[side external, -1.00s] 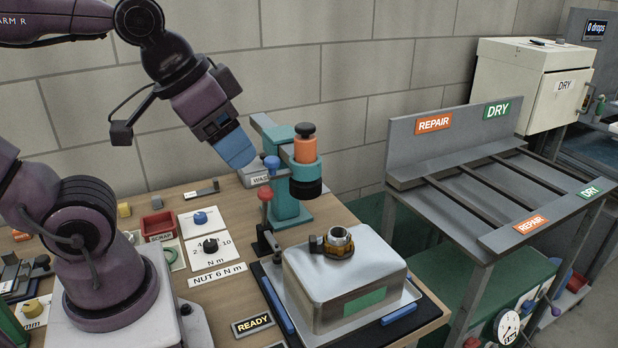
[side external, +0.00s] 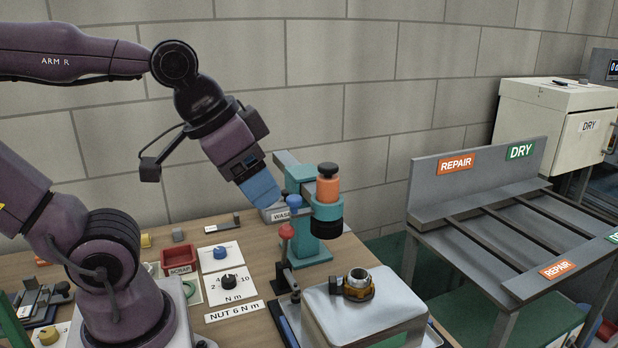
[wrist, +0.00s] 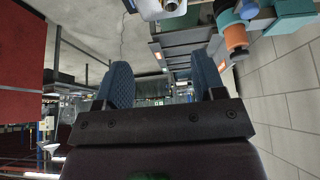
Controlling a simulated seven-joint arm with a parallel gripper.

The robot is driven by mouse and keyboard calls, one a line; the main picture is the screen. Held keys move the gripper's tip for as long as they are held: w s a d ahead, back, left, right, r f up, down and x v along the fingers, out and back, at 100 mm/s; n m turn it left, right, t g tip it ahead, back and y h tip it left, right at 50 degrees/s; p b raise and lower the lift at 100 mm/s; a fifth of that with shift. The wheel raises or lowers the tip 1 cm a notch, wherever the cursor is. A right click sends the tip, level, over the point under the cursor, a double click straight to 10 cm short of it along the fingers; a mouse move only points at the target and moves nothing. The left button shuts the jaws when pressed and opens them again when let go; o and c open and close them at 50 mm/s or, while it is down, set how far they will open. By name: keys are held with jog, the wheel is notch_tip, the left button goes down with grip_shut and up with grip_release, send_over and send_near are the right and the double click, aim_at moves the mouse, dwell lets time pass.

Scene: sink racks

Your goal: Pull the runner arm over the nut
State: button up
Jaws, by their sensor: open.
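The runner arm (side external: 328,211) is a teal arm on a teal post, with an orange runner head and a black socket underneath. A blue knob (side external: 294,201) sits on its left side. The runner also shows at the wrist view's upper right (wrist: 235,36). The brass-coloured nut (side external: 359,286) sits around a metal stub on the white-topped block (side external: 385,310), below and right of the socket, not directly beneath it. My gripper (side external: 266,197) hangs left of the blue knob, apart from it. Its blue fingers are open and empty in the wrist view (wrist: 161,85).
A small red-topped lever (side external: 287,232) stands below the runner arm. The dial card (side external: 228,285) and red scrap bin (side external: 180,268) lie left. A grey rack (side external: 480,212) stands right.

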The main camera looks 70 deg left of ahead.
jog(key=shift+c, duration=0.4)
jog(key=n+g, duration=0.6)
jog(key=n, duration=0.3)
send_over(293, 198)
notch_tip(293, 198, down, 12)
jog(key=shift+r, duration=0.1)
jog(key=shift+c, duration=0.4)
jog(key=shift+a, duration=0.1)
grip_shut()
jog(key=d, duration=1.4)
jog(key=shift+d, duration=0.35)
